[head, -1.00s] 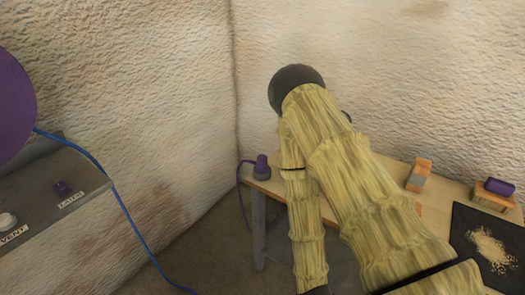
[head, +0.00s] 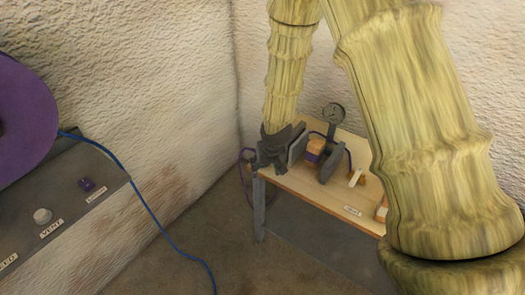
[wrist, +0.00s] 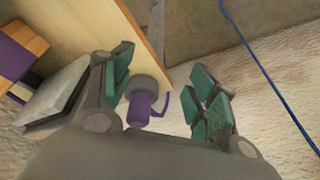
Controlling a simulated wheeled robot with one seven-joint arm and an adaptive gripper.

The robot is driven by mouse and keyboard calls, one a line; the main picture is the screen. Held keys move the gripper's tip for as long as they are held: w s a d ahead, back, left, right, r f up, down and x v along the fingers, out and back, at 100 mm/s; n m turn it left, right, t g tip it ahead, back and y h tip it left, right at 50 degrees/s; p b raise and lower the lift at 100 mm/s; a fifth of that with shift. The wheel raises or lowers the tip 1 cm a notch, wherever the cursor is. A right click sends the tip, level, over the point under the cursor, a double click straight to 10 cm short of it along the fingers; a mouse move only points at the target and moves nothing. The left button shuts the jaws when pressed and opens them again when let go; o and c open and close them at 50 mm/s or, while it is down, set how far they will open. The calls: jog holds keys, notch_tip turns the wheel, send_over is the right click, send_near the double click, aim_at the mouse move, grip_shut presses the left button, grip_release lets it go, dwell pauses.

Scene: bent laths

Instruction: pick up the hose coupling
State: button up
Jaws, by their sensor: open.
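The hose coupling (wrist: 139,108) shows in the wrist view as a short purple piece with a dark grey round collar and a thin purple hose curling off its right side. It is at the edge of the wooden bench (wrist: 80,20). My gripper (wrist: 163,88) is open, with green pads left and right of the coupling, the left pad closer to it. In the head view my gripper (head: 276,150) is low over the bench's left end and hides most of the coupling; the purple hose (head: 242,160) shows beside it.
An orange and purple block (head: 315,149), a dial gauge (head: 333,115) and a pale piece (head: 355,178) stand on the bench right of my gripper. A grey panel (head: 75,205) with knobs is at the left, with a blue cable (head: 150,213) hanging from it.

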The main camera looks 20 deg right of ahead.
jog(key=w+d+r+h, duration=0.1)
jog(key=w+r, duration=0.5)
jog(key=r, duration=0.2)
jog(key=shift+t, duration=0.4)
jog(key=shift+x, duration=5.2)
jog(key=shift+d+r, duration=0.1)
jog(key=shift+c, duration=0.2)
jog(key=shift+w, duration=0.1)
jog(key=c, duration=0.9)
